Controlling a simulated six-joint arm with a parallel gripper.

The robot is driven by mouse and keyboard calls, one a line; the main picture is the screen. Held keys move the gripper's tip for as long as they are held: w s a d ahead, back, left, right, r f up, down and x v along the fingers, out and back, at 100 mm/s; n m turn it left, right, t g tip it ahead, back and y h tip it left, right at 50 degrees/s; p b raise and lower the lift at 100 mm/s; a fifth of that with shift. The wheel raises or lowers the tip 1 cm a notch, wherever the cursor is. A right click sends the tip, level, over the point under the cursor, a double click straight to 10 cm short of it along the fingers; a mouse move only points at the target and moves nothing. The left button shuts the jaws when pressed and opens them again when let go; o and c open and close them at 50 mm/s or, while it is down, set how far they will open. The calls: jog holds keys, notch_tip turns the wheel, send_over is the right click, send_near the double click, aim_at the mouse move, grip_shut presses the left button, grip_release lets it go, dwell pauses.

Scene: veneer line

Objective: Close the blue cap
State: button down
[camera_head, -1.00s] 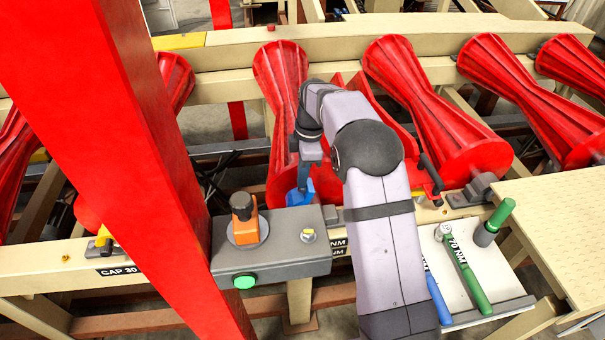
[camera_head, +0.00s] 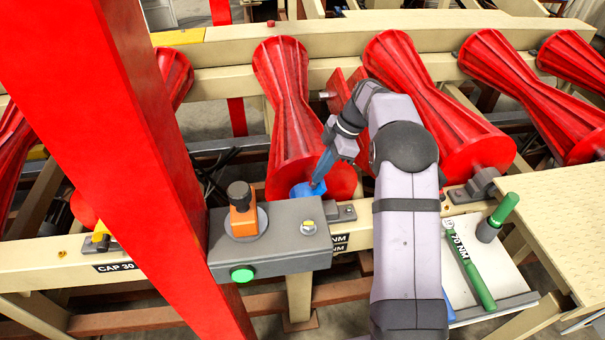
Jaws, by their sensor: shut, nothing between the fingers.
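The blue cap (camera_head: 301,190) is at the lower end of a red ribbed roller (camera_head: 290,90), just behind the grey control box. It looks low and fairly flat, but its hinge and seat are hidden. My gripper (camera_head: 318,186) reaches down from the upper right with its fingers shut and empty. The fingertips are at the cap's right side and overlap it in the picture. I cannot tell whether they press on it.
The grey box (camera_head: 285,262) carries an orange switch with a black knob (camera_head: 241,205) and a green button (camera_head: 242,274). A tray (camera_head: 520,300) with a green wrench (camera_head: 474,275) lies right of my arm. A red post (camera_head: 130,150) stands at left.

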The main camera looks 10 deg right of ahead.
jog(key=d+f+y+b, duration=0.1)
jog(key=d+f+b, duration=0.3)
jog(key=d+f+y+b, duration=0.2)
jog(key=d+f+b, duration=0.2)
jog(key=f, duration=0.1)
jog(key=shift+d+f, duration=0.2)
jog(key=shift+r, duration=0.25)
jog(key=shift+d+r, duration=0.45)
jog(key=shift+r, duration=0.1)
jog(key=shift+p+v, duration=1.05)
jog(key=shift+v, duration=1.9)
